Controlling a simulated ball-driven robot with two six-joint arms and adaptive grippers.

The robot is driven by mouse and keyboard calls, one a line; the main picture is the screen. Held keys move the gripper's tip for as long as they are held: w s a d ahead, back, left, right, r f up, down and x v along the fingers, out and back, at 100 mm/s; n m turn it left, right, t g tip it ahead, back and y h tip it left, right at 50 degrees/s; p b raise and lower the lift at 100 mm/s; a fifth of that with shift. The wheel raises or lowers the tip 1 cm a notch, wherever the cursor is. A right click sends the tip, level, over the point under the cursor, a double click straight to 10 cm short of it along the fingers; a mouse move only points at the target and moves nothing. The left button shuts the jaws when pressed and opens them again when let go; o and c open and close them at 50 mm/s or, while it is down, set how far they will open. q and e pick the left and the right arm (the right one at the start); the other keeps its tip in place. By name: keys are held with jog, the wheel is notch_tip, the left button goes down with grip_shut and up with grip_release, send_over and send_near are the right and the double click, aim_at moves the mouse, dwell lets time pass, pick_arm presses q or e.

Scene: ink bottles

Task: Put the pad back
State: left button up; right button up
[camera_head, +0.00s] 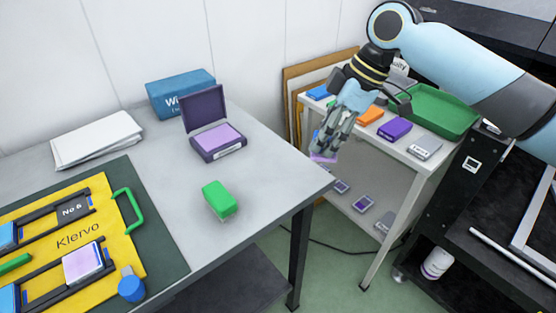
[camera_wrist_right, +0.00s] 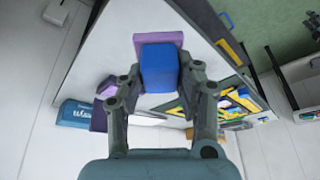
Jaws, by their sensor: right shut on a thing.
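My right gripper (camera_head: 330,138) is over the gap between the grey table and the white shelf unit. It is shut on a blue block with a lilac plate (camera_head: 322,158) at its far end. In the right wrist view the blue block (camera_wrist_right: 159,68) sits between the fingers, with the lilac plate (camera_wrist_right: 171,39) beyond it. An open dark purple case (camera_head: 205,105) with a lilac pad (camera_head: 219,137) inside stands on the grey table. A similar lilac-topped block (camera_head: 83,263) lies on the yellow Klervo board (camera_head: 78,238). My left gripper is out of view.
A green block (camera_head: 219,199) stands near the table's middle. White paper (camera_head: 97,138) and a blue box (camera_head: 181,92) are at the back. The shelf unit's top holds an orange block (camera_head: 370,115), a purple block (camera_head: 394,129), a grey block (camera_head: 424,148) and a green tray (camera_head: 440,109).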

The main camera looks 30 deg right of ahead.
jog(key=w+a+f, duration=0.1)
jog(key=w, duration=0.1)
jog(key=w+a+f, duration=0.1)
jog(key=w+f, duration=0.1)
jog(key=w, duration=0.1)
jog(key=w+a+f, duration=0.2)
jog(key=shift+w+a+f, duration=0.1)
jog(key=shift+w, duration=0.3)
jog(key=shift+a+f, duration=0.1)
jog(key=shift+f, duration=0.05)
notch_tip(320, 180, down, 4)
jog(key=shift+r, duration=0.25)
jog(key=shift+f, duration=0.2)
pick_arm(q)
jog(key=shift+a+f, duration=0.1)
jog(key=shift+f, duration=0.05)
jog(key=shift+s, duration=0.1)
